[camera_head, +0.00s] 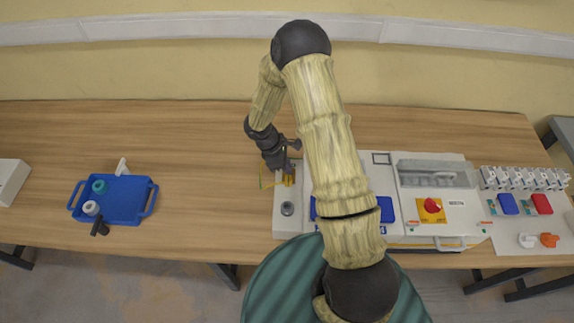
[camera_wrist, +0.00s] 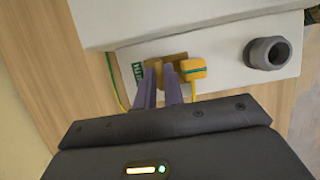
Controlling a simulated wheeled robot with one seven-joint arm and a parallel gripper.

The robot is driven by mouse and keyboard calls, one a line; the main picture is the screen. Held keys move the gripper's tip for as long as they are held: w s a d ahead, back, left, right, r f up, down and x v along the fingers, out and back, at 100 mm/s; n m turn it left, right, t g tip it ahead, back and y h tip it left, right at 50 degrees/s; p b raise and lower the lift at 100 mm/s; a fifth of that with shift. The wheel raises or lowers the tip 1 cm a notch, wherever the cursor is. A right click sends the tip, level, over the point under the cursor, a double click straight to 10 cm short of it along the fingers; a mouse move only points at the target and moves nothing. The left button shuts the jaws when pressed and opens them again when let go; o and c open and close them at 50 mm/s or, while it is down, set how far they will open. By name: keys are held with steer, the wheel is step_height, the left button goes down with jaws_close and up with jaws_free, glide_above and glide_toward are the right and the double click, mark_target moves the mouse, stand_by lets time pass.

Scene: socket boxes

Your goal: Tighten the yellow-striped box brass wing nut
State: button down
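A pale box (camera_head: 287,225) stands on the table under my gripper (camera_head: 284,170). In the wrist view, the box's pale face (camera_wrist: 222,62) carries a green label, a brown-gold plate (camera_wrist: 176,57), and a yellow block with a green stripe (camera_wrist: 194,69). A small brass-coloured piece (camera_wrist: 158,72), perhaps the wing nut, shows between the two fingertips of my gripper (camera_wrist: 160,78). The fingers are close together, with a narrow gap. I cannot tell whether they touch the piece. The fingers partly hide it, and its wings cannot be made out.
A grey round socket (camera_wrist: 267,53) sticks up beside the fingers. A yellow-green wire (camera_wrist: 115,85) loops at the left. A blue tray (camera_head: 126,212) stands at the left, with clear table between. A larger panel with a red knob (camera_head: 432,205) and several switches (camera_head: 522,178) stand right.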

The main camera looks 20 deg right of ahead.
steer(key=shift+w+m, duration=0.1)
steer(key=shift+m, duration=0.4)
steer(key=m+g+b, duration=0.1)
steer(key=m, duration=0.1)
steer(key=m+y, duration=0.1)
steer(key=m, duration=0.1)
steer(key=shift+w+m+g+b, duration=0.15)
steer(key=shift+m+g+b, duration=0.15)
steer(key=shift+g+b, duration=0.1)
steer(key=m+y, duration=0.1)
steer(key=m, duration=0.1)
steer(key=m+b, duration=0.1)
steer(key=m, duration=0.1)
steer(key=shift+d+m+g+y, duration=0.2)
steer(key=shift+m+g+y, duration=0.1)
steer(key=shift+g+y, duration=0.1)
steer(key=m, duration=0.2)
steer(key=m+y+b, duration=0.1)
steer(key=m, duration=0.1)
steer(key=shift+d+y, duration=0.15)
steer(key=shift+y, duration=0.15)
steer(key=shift+r+m+y+b, duration=0.1)
steer(key=shift+m+y+b, duration=0.4)
steer(key=shift+m, duration=1.4)
steer(key=shift+w, duration=0.1)
steer(key=c, duration=1.8)
jaws_free()
